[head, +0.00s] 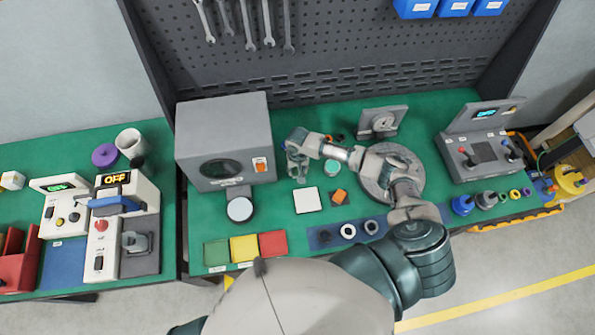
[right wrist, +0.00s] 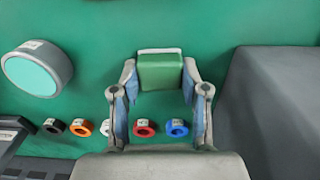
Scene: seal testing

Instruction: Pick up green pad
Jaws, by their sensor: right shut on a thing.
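The green pad (right wrist: 161,72) is a small green block with a pale strip along its far edge, seen in the right wrist view. My right gripper (right wrist: 160,85) is shut on it, with one finger at each side. In the head view my right gripper (head: 297,168) is over the green table, just right of the grey machine, and the pad cannot be made out there. My left gripper is not in view.
The grey machine (head: 222,135) stands close to the left of the gripper. Small coloured rings (right wrist: 145,128) lie near it. Green (head: 216,252), yellow (head: 244,248) and red (head: 273,244) squares lie at the front edge. A white square (head: 307,200) lies nearby.

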